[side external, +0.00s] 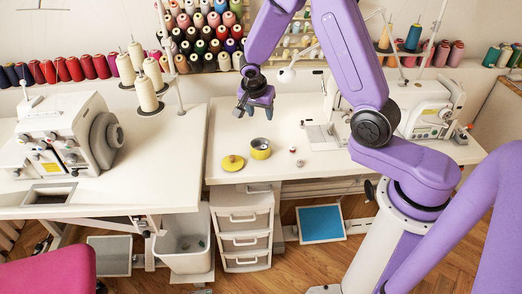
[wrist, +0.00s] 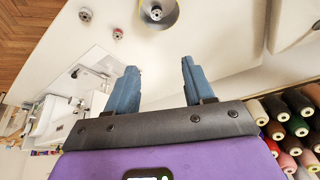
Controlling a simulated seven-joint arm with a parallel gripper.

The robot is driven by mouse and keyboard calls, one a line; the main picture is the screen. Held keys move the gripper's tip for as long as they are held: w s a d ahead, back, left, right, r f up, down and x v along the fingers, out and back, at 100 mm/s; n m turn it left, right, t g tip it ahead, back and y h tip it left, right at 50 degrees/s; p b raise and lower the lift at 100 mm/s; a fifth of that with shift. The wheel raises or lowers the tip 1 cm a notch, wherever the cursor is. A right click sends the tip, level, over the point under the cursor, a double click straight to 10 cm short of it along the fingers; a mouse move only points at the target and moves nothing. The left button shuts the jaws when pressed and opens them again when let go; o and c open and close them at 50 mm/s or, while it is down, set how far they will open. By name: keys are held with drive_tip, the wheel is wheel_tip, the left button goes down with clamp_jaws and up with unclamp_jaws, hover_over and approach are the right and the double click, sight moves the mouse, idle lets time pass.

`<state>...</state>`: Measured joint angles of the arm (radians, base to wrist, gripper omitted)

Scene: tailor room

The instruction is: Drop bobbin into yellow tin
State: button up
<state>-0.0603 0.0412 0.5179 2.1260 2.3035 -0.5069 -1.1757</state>
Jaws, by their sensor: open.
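The yellow tin (side external: 260,152) stands open on the white table, with its round yellow lid (side external: 232,163) lying flat to its left. Two small bobbins lie to the right of the tin: one bobbin (side external: 292,150) farther back and another bobbin (side external: 300,163) nearer the front edge. My gripper (side external: 254,110) is open and empty, in the air above and behind the tin. In the wrist view, the fingers of my gripper (wrist: 160,78) are apart with bare table between them. The tin's grey inside (wrist: 168,18) is cut by the top edge, and two bobbins (wrist: 117,33) (wrist: 85,14) show to its left.
A sewing machine (side external: 425,105) stands on the right of the same table, and another machine (side external: 65,140) is on the left table. Thread spools (side external: 205,35) line the wall behind. The table around my gripper is clear. Drawers (side external: 243,230) stand below.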

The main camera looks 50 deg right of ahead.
drive_tip(key=v, duration=1)
drive_tip(key=shift+a+r, duration=0.1)
